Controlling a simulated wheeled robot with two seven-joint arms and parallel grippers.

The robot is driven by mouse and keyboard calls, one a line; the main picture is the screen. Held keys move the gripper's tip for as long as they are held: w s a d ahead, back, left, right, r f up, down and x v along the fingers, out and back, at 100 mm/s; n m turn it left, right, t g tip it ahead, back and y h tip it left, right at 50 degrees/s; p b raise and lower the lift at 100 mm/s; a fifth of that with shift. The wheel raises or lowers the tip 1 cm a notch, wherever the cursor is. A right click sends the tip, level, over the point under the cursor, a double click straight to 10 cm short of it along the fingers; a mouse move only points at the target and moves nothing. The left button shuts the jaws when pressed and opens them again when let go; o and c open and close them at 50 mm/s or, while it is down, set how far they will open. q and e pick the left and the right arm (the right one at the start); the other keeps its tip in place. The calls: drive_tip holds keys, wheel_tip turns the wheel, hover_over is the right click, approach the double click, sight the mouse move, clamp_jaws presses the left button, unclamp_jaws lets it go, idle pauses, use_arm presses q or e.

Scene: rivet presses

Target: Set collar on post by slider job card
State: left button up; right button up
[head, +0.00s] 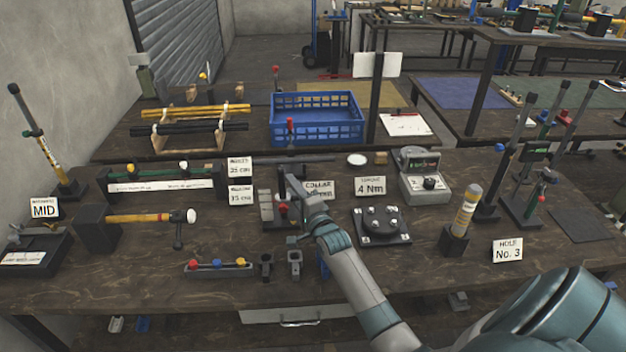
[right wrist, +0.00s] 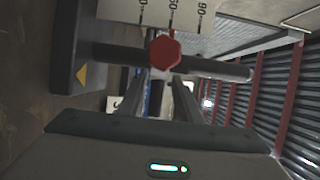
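In the head view my right gripper (head: 292,190) is at a short dark post in the middle of the bench, behind the "COLLAR" card (head: 319,189). A red knob (head: 290,125) shows high on this stand. The right wrist view shows a red knob (right wrist: 163,52) on a dark bar (right wrist: 220,68), with the finger ends (right wrist: 167,85) close to it. A gap shows between the fingers; their grip on the knob or collar is unclear. My left gripper is out of view.
A blue crate (head: 315,130) stands behind. A torque device (head: 425,178) and a round fixture (head: 381,225) are right of my gripper. A tray with coloured knobs (head: 217,267) and small blocks stand in front. A scale plate (right wrist: 165,14) adjoins the bar.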

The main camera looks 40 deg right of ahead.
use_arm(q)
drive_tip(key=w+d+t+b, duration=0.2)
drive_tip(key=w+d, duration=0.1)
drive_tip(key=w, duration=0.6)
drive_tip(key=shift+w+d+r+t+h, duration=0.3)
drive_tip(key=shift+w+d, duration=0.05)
use_arm(e)
drive_tip(key=s+d+r, duration=0.5)
drive_tip(key=s+r, duration=0.5)
drive_tip(key=shift+s+d+r, duration=0.15)
drive_tip(key=shift+d+r, duration=0.15)
drive_tip(key=shift+r, duration=0.05)
drive_tip(key=shift+f, duration=0.1)
